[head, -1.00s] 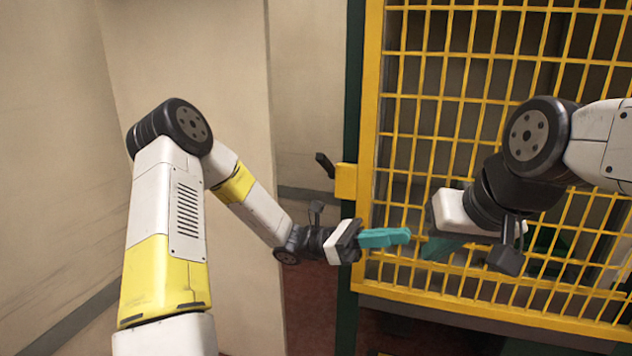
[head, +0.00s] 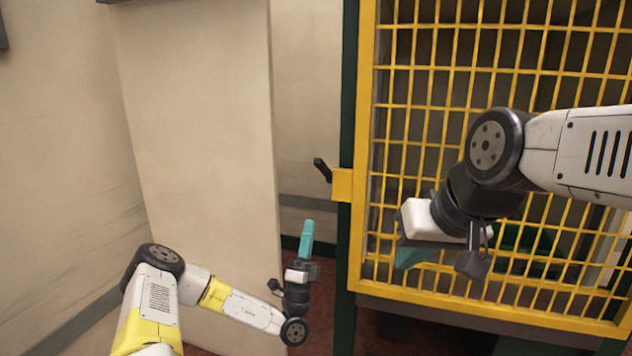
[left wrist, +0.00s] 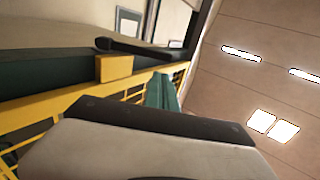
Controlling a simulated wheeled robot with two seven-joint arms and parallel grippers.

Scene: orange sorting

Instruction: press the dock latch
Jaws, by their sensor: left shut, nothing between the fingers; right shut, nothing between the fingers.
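The latch is a black handle (head: 322,170) on a yellow block (head: 342,185) at the left edge of the yellow mesh gate (head: 366,150). In the left wrist view the black handle (left wrist: 135,48) lies across the yellow block (left wrist: 114,67). My left gripper (head: 307,224) has teal fingers, is shut and empty, and points up. It is below the latch in the head view, apart from it. Its fingers (left wrist: 160,92) also show in the left wrist view. My right gripper (head: 408,258) is shut in front of the mesh, right of the latch, its fingers partly hidden.
A dark green post (head: 349,110) stands at the gate's left side. A beige wall panel (head: 200,130) is left of the latch, with a gap between it and the post. The gate's lower yellow rail (head: 480,305) runs to the right.

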